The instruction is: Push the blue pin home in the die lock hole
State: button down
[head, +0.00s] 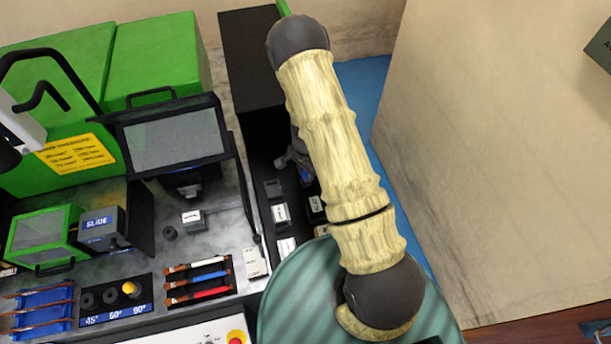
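The die lock hole cannot be made out. A small grey block with a white label (192,218) sits on the bender bed below the raised clear guard (175,140). My gripper (292,163) is a dark shape mostly hidden behind my pale arm, over the dark strip right of the bender. It is well apart from the rack. Its fingers and anything in them cannot be made out.
A panel marked 45, 60 and 90 degrees (113,312) holds dark dies and a yellow one. A green guard box (42,236) and SLIDE block (100,229) stand left. Labelled bins (281,213) line the dark strip. A blue tray (40,308) holds copper bars. A beige wall panel stands right.

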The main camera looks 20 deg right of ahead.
jog(key=shift+r+p, duration=1.45)
jog(key=shift+r, duration=0.45)
jog(key=shift+r+p, duration=2)
jog(key=shift+r, duration=0.55)
jog(key=shift+f, duration=0.15)
